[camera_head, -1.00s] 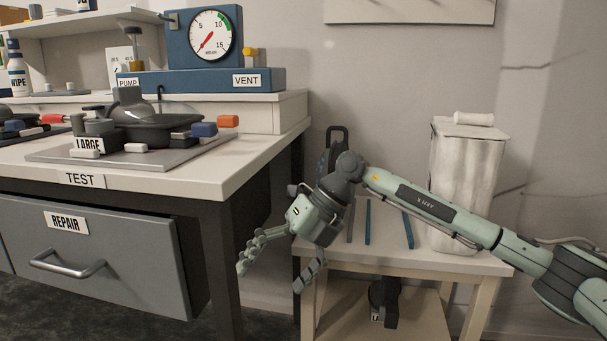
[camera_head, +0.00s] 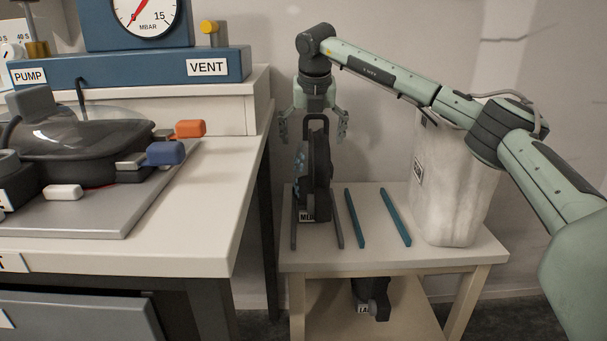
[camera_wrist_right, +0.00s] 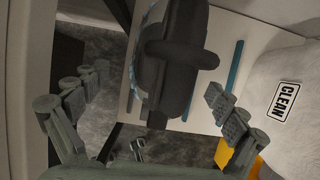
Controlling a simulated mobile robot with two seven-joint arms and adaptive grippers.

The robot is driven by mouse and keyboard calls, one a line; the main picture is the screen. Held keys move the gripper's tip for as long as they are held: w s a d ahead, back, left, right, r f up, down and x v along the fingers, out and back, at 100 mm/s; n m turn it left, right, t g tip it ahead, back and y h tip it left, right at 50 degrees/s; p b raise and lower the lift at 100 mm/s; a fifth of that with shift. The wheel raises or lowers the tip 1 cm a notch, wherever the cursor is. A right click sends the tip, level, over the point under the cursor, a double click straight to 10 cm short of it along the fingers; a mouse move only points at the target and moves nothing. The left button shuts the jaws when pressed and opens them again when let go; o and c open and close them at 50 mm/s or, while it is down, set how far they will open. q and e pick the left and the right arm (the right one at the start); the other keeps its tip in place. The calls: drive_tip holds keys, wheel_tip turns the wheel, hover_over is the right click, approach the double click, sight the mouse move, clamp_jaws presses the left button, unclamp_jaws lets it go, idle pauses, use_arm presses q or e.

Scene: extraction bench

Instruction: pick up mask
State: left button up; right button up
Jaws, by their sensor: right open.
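A dark mask (camera_head: 316,170) with a loop handle on top stands upright on the small side table, between two grey rails; its label is only partly readable, starting "ME". It also shows in the right wrist view (camera_wrist_right: 168,75), seen from above. My right gripper (camera_head: 313,138) points down over it, open, with one finger on each side of the loop and apart from it. In the right wrist view my right gripper (camera_wrist_right: 152,88) has its fingers spread wide, left and right of the mask. Another dark object (camera_head: 371,299), perhaps a mask, sits on the lower shelf. My left gripper is not in view.
The side table (camera_head: 440,257) also has two blue rails (camera_head: 355,218) with an empty slot. A whitish bin (camera_head: 450,190), labelled CLEAN in the wrist view, stands right. The test bench (camera_head: 205,230) at left holds a dark mask-like piece (camera_head: 85,140) on a grey plate.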

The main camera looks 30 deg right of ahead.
drive_tip(key=x, duration=0.7)
drive_tip(key=shift+s, duration=0.1)
drive_tip(key=c, duration=2)
